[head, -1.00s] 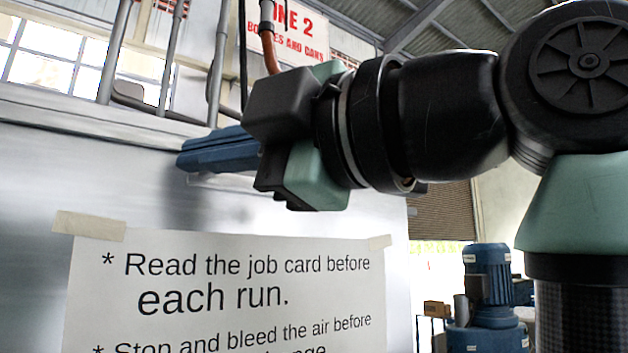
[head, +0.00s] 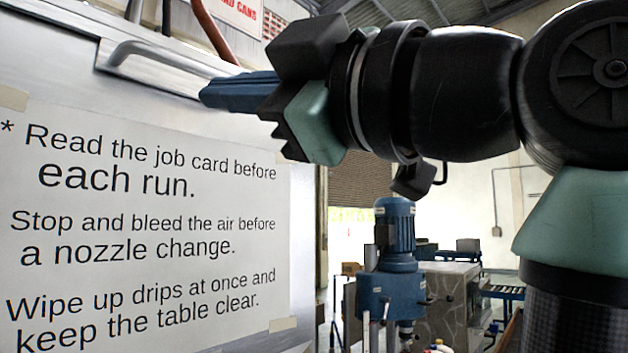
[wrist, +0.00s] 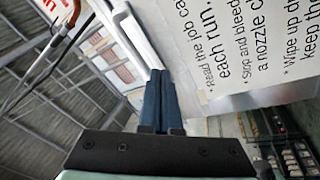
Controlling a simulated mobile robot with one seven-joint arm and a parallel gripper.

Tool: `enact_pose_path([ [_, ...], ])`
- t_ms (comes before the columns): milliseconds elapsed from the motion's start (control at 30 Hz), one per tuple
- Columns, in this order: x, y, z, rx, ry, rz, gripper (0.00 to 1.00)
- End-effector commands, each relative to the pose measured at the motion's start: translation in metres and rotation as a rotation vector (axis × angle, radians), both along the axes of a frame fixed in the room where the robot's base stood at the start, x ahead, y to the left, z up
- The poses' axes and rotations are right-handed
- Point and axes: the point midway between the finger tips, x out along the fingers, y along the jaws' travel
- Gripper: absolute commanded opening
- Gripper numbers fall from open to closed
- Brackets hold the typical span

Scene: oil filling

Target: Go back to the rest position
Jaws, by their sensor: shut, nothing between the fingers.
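My gripper (head: 238,92) is in the upper middle of the head view, pointing left, with its blue fingers together and nothing between them. It stands in front of the grey metal panel, close to a bar-shaped handle (head: 165,54); I cannot tell whether it touches. In the wrist view the shut blue fingers (wrist: 157,100) point up the picture, beside the panel edge and the pale handle.
A paper notice (head: 150,225) is taped to the panel (head: 305,215) on the left. Beyond the panel stands a blue motor unit (head: 393,260) with grey equipment (head: 447,300) behind it. A wall sign (head: 277,24) hangs at the top.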

Motion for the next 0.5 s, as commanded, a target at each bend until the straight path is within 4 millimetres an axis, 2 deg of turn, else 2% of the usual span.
enact_pose_path([
  [33, 0.018, -0.004, -0.03, 0.089, 0.054, -0.059, 0.0],
  [133, 0.04, -0.017, -0.063, 0.27, 0.115, -0.171, 0.0],
  [233, 0.048, -0.032, -0.097, 0.446, 0.142, -0.263, 0.0],
  [367, 0.037, -0.051, -0.138, 0.656, 0.121, -0.349, 0.0],
  [500, 0.006, -0.067, -0.169, 0.834, 0.055, -0.387, 0.0],
])
